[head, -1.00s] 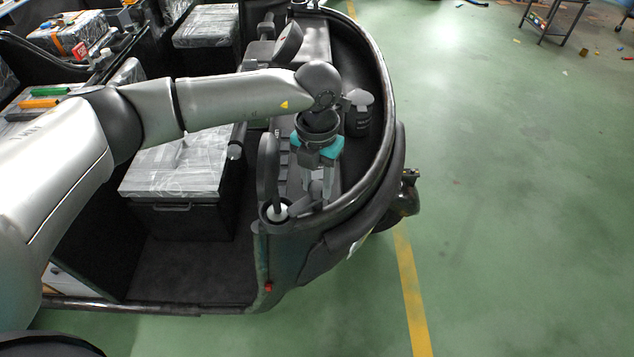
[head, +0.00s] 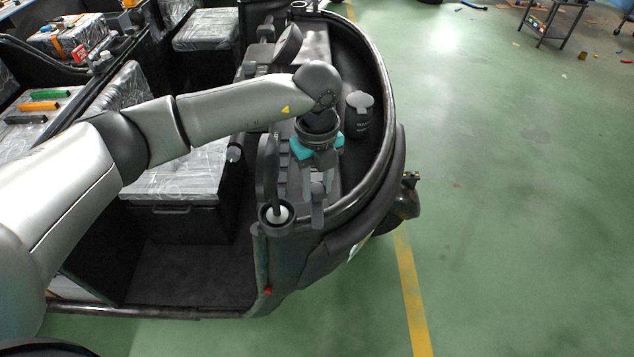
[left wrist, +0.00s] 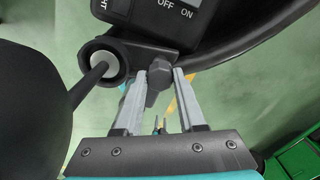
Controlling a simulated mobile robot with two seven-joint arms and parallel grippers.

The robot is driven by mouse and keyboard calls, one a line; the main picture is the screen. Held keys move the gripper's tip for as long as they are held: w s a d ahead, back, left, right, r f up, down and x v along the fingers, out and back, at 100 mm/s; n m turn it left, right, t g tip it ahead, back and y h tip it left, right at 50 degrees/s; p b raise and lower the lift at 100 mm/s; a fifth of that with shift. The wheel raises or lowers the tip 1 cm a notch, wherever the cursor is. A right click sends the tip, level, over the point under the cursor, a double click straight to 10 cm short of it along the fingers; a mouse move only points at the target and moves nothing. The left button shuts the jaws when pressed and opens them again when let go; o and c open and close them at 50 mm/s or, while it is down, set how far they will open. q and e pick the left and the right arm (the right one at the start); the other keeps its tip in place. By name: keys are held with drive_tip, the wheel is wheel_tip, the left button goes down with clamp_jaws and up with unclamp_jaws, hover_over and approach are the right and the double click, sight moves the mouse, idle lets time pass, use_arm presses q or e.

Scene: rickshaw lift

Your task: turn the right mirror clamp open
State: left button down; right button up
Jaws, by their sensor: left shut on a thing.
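The right mirror (head: 267,170) is a dark upright oval at the near front corner of the rickshaw. Its stem sits in a round socket (head: 276,214) with a pale ball inside. The grey mirror clamp (head: 317,212) is right beside this socket, its lever pointing towards the near side. My left gripper (head: 317,182) comes down over the clamp and is shut on it. In the left wrist view, the clamp (left wrist: 158,72) has a blocky grey head and a tapering lever between my left gripper's two fingers (left wrist: 157,92). My right gripper is out of view.
A switch box (left wrist: 170,14) marked OFF and ON is close behind the clamp. The curved dark front rim (head: 388,130) of the rickshaw runs along the right. A wrapped seat (head: 175,170) lies under my left arm. Open green floor (head: 510,220) lies to the right.

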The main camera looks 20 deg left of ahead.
sight(316, 188)
use_arm(q)
drive_tip(key=n, duration=0.3)
drive_tip(key=shift+w+r+n, duration=0.1)
drive_tip(key=shift+n, duration=0.2)
idle(0.3)
drive_tip(key=c, duration=0.5)
unclamp_jaws()
wheel_tip(316, 188, up, 15)
drive_tip(key=b, duration=0.1)
drive_tip(key=shift+s, duration=0.2)
idle(0.4)
